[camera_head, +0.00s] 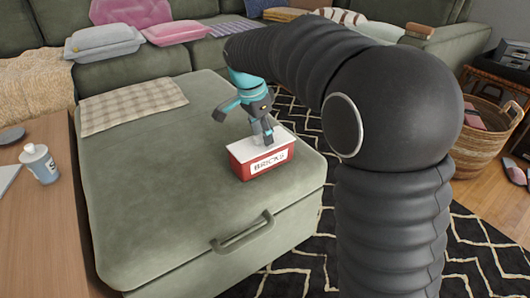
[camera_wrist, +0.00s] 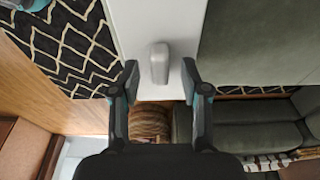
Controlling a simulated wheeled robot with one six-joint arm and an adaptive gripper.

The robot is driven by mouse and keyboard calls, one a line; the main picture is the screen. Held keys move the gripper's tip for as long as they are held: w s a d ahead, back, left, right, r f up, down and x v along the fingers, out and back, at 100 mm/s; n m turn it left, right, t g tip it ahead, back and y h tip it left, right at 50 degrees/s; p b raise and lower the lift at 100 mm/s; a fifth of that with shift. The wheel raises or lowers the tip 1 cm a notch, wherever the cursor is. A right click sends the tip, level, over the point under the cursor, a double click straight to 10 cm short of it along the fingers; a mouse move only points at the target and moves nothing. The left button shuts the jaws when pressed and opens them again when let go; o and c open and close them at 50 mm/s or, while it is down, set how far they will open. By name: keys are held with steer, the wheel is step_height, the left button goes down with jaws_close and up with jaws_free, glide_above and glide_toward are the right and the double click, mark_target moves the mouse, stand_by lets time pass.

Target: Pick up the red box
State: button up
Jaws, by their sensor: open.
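The red box (camera_head: 258,172) has a white lid and a "BRICKS" label on its front. It sits upright on the green ottoman (camera_head: 190,190), near its right edge. My gripper (camera_head: 262,138) is directly above the box, with its fingers close to the lid. In the wrist view, the white lid (camera_wrist: 160,20) is below my gripper (camera_wrist: 160,70), and a raised grey-white handle (camera_wrist: 159,63) lies between the two fingers. The fingers are open, with a visible gap on each side of the handle. The fingertips hide part of the lid in the head view.
A checkered cloth (camera_head: 133,104) lies on the ottoman's far left. A wooden table (camera_head: 40,235) with a white bottle (camera_head: 40,164) stands at left. The green sofa with pillows (camera_head: 104,41) is behind. A wicker basket (camera_head: 482,140) stands at right. The ottoman's middle is clear.

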steer(key=shift+f, duration=0.35)
steer(key=shift+r, duration=0.2)
stand_by(0.4)
jaws_close()
stand_by(0.3)
steer(key=shift+r, duration=0.1)
steer(key=shift+r+p, duration=2.5)
steer(key=shift+r, duration=0.45)
